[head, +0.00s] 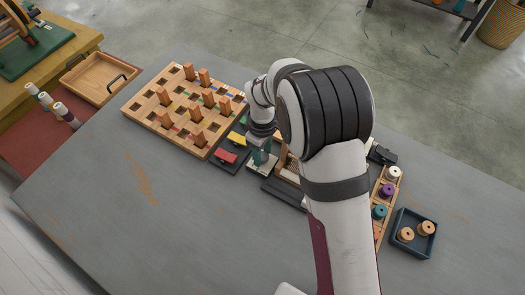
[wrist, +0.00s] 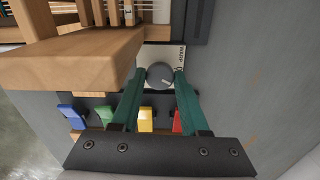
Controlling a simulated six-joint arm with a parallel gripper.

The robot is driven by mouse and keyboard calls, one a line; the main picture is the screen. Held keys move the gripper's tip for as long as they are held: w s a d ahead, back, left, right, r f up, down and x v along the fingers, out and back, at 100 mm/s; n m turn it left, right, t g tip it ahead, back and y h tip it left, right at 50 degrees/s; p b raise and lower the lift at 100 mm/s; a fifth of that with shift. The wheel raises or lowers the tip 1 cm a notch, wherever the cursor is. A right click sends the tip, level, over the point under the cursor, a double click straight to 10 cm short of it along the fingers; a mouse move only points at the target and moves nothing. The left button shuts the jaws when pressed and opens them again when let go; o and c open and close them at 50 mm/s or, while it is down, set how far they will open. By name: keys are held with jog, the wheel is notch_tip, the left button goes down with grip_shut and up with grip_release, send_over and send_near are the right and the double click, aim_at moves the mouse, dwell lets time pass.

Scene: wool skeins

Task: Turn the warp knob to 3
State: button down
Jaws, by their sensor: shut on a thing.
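The warp knob (wrist: 159,74) is a round grey dial on a pale plate (wrist: 150,54) marked with small dark lettering in the wrist view. A light pointer mark shows on the knob toward its lower right in that view. The scale numbers are too small or hidden to read. My gripper (wrist: 160,75) has two green fingers shut on the knob, one on either side. In the head view my gripper (head: 261,157) points down at the pale plate (head: 262,168), and the knob itself is hidden there.
A dark panel with coloured levers (head: 227,157) lies beside the plate. A wooden pegboard (head: 150,108) stands to the left in the head view. A wooden frame (wrist: 75,60) is close to my gripper in the wrist view. A blue tray (head: 413,250) holds spools.

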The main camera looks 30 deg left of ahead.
jog(key=m, duration=0.5)
jog(key=shift+m, duration=0.3)
dwell(0.4)
jog(key=shift+c, duration=2.1)
grip_release()
jog(key=shift+r, duration=0.15)
notch_tip(320, 180, up, 16)
jog(key=shift+f, duration=0.2)
